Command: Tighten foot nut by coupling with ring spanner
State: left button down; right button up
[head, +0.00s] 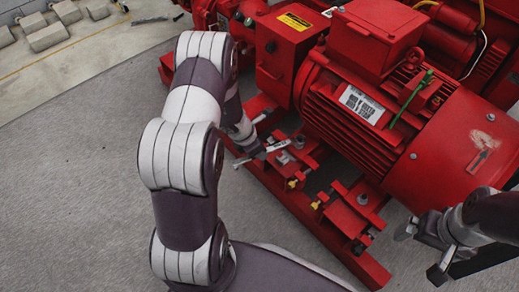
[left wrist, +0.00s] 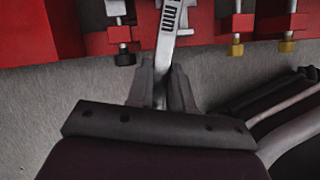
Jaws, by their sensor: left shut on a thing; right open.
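My left gripper (head: 254,150) is shut on the ring spanner (head: 275,147), a flat, pale metal bar. In the left wrist view, the fingertips (left wrist: 161,82) pinch the spanner shaft (left wrist: 169,35), which runs up over the red base and out of frame. In the head view the spanner reaches toward a silver foot nut (head: 298,142) at the motor's near-left foot. I cannot tell whether its ring is around that nut. Another foot nut (head: 362,199) shows on the nearer foot. My right gripper (head: 421,251) is open and empty, beside the motor's right end.
The red motor (head: 350,110) with ribbed casing stands on a red base frame (head: 310,222). Yellow-tipped bolts (head: 315,204) stick out from the base. A red pump part (head: 283,62) is behind left. Grey floor (head: 80,190) is clear at left. Concrete blocks (head: 48,37) lie far left.

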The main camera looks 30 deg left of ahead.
pick_arm(q)
jog(key=shift+f+b, duration=0.75)
jog(key=shift+f, duration=0.15)
jog(key=shift+r, duration=0.1)
